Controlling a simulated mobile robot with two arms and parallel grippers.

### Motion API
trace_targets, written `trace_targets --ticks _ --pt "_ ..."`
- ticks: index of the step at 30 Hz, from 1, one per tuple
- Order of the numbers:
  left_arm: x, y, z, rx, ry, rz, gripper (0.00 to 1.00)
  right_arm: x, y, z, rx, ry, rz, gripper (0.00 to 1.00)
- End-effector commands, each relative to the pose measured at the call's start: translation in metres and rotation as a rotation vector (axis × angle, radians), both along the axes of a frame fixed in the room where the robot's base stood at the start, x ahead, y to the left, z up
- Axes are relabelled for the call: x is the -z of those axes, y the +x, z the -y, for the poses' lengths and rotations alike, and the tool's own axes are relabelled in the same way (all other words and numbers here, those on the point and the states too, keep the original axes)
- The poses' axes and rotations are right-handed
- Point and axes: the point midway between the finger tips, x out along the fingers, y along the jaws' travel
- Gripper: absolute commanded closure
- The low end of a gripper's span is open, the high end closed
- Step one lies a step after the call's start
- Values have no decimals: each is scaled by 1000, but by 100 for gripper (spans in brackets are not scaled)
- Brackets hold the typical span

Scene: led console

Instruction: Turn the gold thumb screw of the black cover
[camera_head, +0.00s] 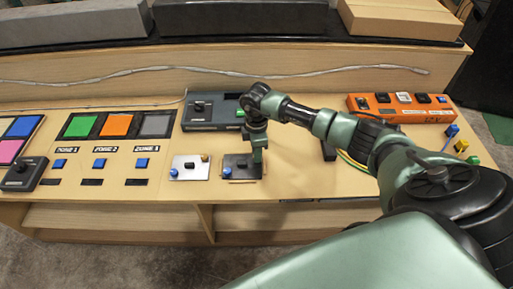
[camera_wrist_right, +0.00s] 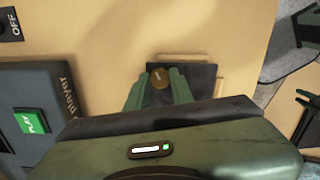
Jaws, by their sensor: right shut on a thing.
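The black cover (camera_head: 237,173) is a flat dark plate on the wooden console, with a blue knob (camera_head: 228,173) at its lower left. It also shows in the wrist view (camera_wrist_right: 208,72) beyond my fingers. My right gripper (camera_head: 258,162) points down over the cover's right side. In the wrist view its green fingers (camera_wrist_right: 160,82) are shut on the gold thumb screw (camera_wrist_right: 159,76), whose round top shows between them. In the head view the gripper hides the screw. My left gripper is not in view.
A silver plate (camera_head: 181,174) with blue, black and gold knobs lies just left of the cover. A dark grey player box (camera_head: 204,118) stands behind. An orange box (camera_head: 413,113) is at the back right. Colored panels (camera_head: 118,124) fill the left.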

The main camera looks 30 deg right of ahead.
Motion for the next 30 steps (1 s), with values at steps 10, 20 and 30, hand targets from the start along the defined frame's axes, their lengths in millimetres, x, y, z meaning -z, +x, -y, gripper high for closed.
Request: trace_targets --ticks 10,20,30 --pt "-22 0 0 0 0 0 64 -8 5 2 282 -1 14 100" --pt "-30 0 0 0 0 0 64 -7 6 3 425 -1 18 100" --pt "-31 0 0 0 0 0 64 -6 6 2 457 0 17 100"
